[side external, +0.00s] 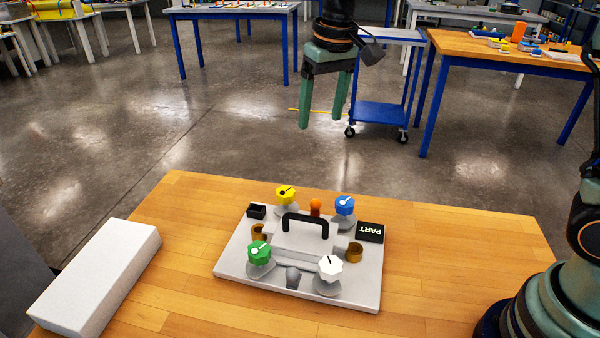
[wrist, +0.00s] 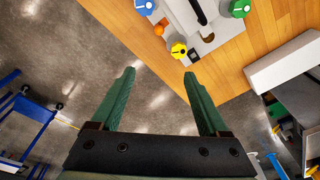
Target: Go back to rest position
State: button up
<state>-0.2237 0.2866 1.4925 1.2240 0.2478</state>
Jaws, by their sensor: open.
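My gripper (side external: 321,116) hangs in the air beyond and above the far edge of the wooden table, its green fingers pointing down. In the wrist view my gripper (wrist: 159,76) has its two fingers spread apart with nothing between them. The grey resin bath fixture (side external: 230,268) sits on the table, well below and apart from my gripper. It carries a black handle (side external: 306,222) and yellow (side external: 286,195), blue (side external: 345,205), green (side external: 259,252) and white (side external: 330,268) knobs. In the wrist view the yellow knob (wrist: 179,50) lies beyond the fingertips.
A white block (side external: 98,275) lies at the table's left side. The wooden table (side external: 440,240) is bare right of the fixture. A blue cart (side external: 378,114) and another workbench (side external: 480,46) stand on the floor behind. The air around my gripper looks clear.

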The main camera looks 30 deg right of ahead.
jog(key=s+d+t, duration=0.2)
jog(key=s+d, duration=0.3)
jog(key=s, duration=0.3)
jog(key=s+d+t, duration=0.2)
jog(key=s+d, duration=0.3)
jog(key=s, duration=0.4)
jog(key=shift+d+f, duration=0.15)
jog(key=shift+f, duration=0.05)
